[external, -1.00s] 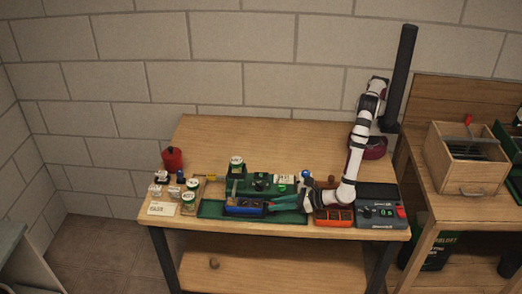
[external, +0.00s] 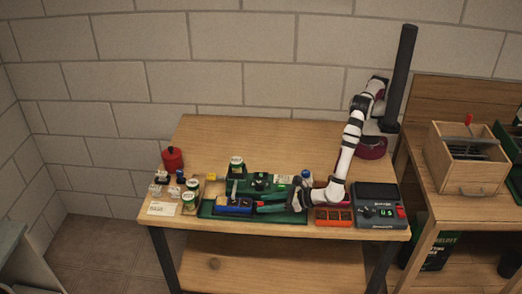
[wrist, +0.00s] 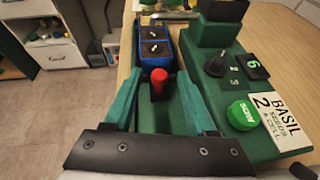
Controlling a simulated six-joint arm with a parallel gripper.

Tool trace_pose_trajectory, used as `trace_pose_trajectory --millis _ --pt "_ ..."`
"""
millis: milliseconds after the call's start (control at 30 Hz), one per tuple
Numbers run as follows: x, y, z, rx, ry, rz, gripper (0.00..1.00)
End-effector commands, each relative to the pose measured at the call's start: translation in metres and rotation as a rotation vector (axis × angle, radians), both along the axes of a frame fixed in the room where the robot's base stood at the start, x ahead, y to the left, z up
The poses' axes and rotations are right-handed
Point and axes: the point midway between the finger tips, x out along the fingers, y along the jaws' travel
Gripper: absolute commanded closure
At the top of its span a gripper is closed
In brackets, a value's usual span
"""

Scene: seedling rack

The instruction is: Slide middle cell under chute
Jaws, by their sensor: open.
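The blue cell tray (wrist: 160,64) sits in the green channel straight ahead in the wrist view. Two dark soil-filled cells with pale specks show in it; its far end is partly covered. A red knob (wrist: 157,78) stands at its near end. My gripper (wrist: 152,80) is open, its teal fingers on either side of the knob with gaps. The external view shows the tray (external: 235,205) at the front of the green seeder (external: 262,183), with my gripper just right of it.
In the wrist view, a dial (wrist: 217,62), a green button (wrist: 241,115) and a card reading "BASIL 2 SEEDS A CELL" (wrist: 281,122) are on the right. An orange tray (external: 333,216) and a scale (external: 378,212) stand to the right; jars (external: 189,200) stand left.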

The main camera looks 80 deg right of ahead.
Motion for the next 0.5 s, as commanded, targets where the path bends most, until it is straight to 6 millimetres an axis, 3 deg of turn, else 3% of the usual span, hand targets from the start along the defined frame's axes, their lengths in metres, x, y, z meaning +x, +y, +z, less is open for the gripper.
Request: trace_pose_trajectory --millis 167,400,500 --pt "-0.030 0.006 0.013 0.001 0.000 0.005 0.43" --pt "-0.101 0.015 0.042 0.001 0.000 0.005 0.43" --pt "-0.122 0.018 0.051 0.001 0.000 0.004 0.43"
